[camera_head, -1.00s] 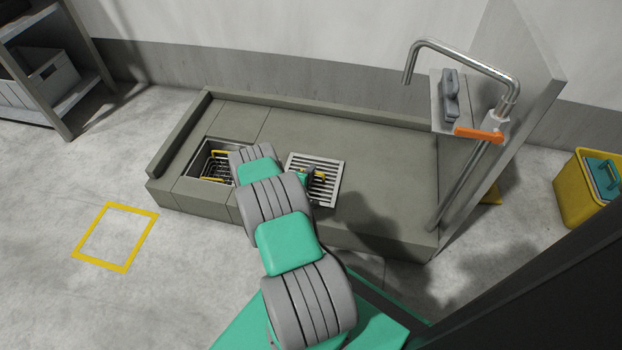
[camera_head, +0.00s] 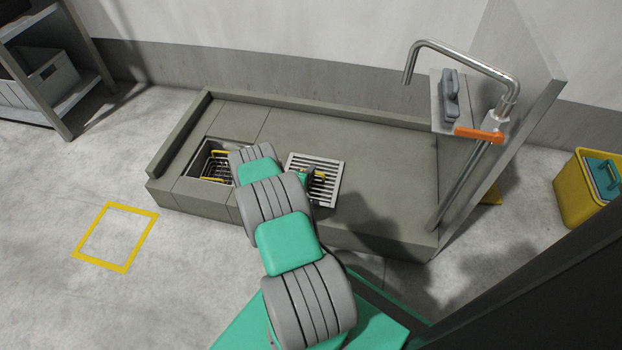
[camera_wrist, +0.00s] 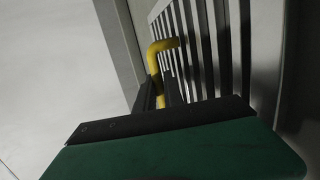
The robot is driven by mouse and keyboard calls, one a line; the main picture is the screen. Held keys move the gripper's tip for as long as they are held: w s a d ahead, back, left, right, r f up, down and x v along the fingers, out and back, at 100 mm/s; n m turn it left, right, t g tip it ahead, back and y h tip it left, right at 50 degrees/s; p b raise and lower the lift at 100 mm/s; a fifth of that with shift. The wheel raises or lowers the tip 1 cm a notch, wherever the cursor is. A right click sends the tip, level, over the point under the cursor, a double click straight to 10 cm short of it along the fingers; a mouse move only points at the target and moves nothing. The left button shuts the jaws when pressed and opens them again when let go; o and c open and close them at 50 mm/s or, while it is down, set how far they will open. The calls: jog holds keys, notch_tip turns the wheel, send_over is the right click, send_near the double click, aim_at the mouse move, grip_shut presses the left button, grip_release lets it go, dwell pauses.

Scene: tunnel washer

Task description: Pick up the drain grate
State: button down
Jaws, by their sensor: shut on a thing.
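The drain grate (camera_head: 327,164) is a pale metal slatted square on the grey raised platform, right of the open drain pit. Its slats also show in the wrist view (camera_wrist: 207,45). A yellow handle (camera_wrist: 157,55) stands on it. My gripper (camera_head: 312,178) is at the grate, shut on the yellow handle; in the wrist view its dark fingers (camera_wrist: 160,93) are close around the handle's lower part. My arm hides part of the grate's left side. I cannot tell whether the grate is raised off the platform.
The open pit (camera_head: 208,160) holds a dark basket with a yellow handle. A tap with an orange lever (camera_head: 478,134) stands at the platform's right end beside an upright panel. A yellow bucket (camera_head: 585,188) stands further right. A yellow floor square (camera_head: 115,237) lies on clear floor at left.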

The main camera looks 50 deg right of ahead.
jog(key=shift+w+r, duration=0.1)
jog(key=shift+r, duration=0.05)
jog(key=shift+r, duration=0.1)
